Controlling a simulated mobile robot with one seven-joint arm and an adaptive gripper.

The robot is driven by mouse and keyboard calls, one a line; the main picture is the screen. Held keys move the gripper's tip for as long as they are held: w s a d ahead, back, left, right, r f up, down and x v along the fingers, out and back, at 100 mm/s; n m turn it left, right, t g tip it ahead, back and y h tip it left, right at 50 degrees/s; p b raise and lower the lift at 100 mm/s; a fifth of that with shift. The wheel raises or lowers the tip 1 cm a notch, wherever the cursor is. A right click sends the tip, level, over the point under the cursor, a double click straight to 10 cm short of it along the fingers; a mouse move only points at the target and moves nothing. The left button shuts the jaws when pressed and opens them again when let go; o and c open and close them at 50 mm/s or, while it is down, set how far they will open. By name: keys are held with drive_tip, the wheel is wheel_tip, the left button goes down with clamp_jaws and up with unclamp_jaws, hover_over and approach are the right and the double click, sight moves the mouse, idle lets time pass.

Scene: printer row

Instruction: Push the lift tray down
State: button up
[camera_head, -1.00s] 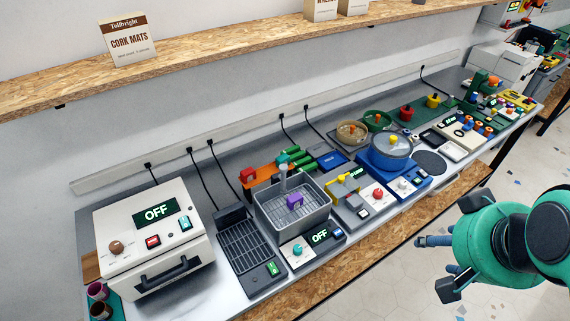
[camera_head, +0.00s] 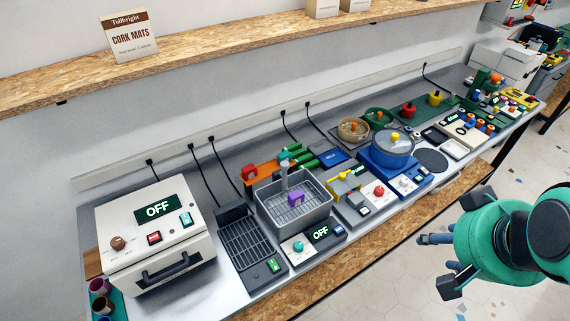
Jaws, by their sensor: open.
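A grey tank (camera_head: 268,216) with a mesh tray (camera_head: 283,211) inside stands left of the middle of the bench. This mesh tray looks like the lift tray. A purple block (camera_head: 296,197) sits on it, and an upright grey post with a rounded top (camera_head: 284,169) rises at its back. The tray's exact height in the tank is hard to tell. My gripper (camera_head: 456,244) is at the lower right, over the floor in front of the bench. It is open and empty, well apart from the tank.
A control box (camera_head: 320,235) reading OFF stands in front of the tank. A black grill rack (camera_head: 245,240) is to its left, beside a white oven (camera_head: 155,240). A yellow-and-grey device (camera_head: 345,188) and a blue pot (camera_head: 391,150) are to its right. A wooden shelf (camera_head: 220,50) runs above.

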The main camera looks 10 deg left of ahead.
drive_tip(key=w+a+r+g+p, duration=0.1)
drive_tip(key=w+a+r+p, duration=0.3)
drive_tip(key=w, duration=0.5)
drive_tip(key=g+p, duration=0.5)
drive_tip(key=p, duration=0.2)
hover_over(285, 163)
wheel_tip(285, 163, down, 11)
drive_tip(key=shift+f, duration=0.2)
wheel_tip(285, 163, down, 14)
drive_tip(key=shift+r+p, duration=0.15)
drive_tip(key=shift+p, duration=0.2)
drive_tip(key=shift+c, duration=0.5)
